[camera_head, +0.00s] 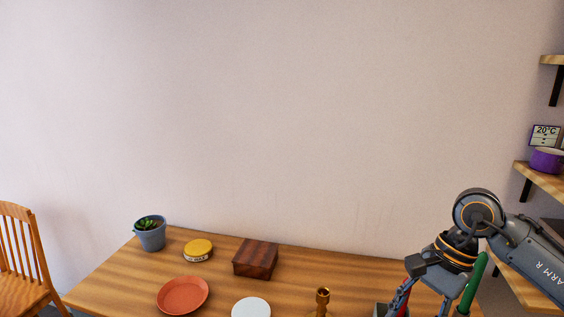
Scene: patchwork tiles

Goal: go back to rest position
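My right arm comes in from the right edge and bends down over the right end of the wooden table (130,275). My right gripper (421,306) points down at the bottom edge of the head view. Its fingers stand apart at the knuckles, but their tips are cut off by the frame, so I cannot see whether they hold anything. A green upright thing (474,285) and a partly hidden red thing (404,309) are close to it. My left arm and gripper are not in view.
On the table are a potted plant (150,235), yellow tin (198,250), dark wooden box (256,259), orange plate (182,295), white round thing (251,307) and brass candlestick (322,299). A chair (22,260) stands left. Shelves (541,180) with a purple pot (547,160) are right.

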